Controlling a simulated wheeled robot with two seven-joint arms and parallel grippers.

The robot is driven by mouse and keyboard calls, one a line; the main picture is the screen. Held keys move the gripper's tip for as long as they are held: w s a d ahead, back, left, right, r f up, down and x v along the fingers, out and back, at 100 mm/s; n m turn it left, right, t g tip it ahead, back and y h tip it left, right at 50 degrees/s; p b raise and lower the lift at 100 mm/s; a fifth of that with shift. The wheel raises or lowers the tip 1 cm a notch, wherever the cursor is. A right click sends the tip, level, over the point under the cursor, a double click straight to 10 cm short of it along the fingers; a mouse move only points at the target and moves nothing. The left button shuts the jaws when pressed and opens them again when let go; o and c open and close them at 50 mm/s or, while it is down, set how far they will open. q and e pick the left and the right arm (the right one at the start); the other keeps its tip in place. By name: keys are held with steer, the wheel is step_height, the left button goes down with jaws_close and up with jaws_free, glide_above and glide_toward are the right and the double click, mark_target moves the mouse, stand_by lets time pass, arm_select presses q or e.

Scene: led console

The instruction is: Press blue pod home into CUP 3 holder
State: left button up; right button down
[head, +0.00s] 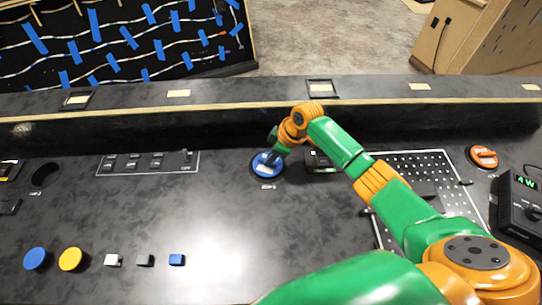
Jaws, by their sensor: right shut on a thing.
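The blue pod (261,173) is a round blue piece with a pale patch on top, on the console a little right of the middle. It sits at a dark round holder (252,177) whose rim shows around it; I cannot tell how deep the pod is. A small label lies just below the holder, too small to read. My right gripper (272,158) reaches down from above and is shut on the blue pod; its fingertips are partly hidden by the wrist. My left gripper is not in view.
Behind the pod runs a raised ledge (200,116). A switch panel (148,163) lies left, a perforated plate (410,165) right under my arm. Blue disc (36,259), yellow disc (71,259) and small blocks (144,260) stand front left. The console's middle front is clear.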

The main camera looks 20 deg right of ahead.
steer(key=c, duration=0.8)
jaws_free()
steer(key=shift+o, duration=0.2)
steer(key=v, duration=0.7)
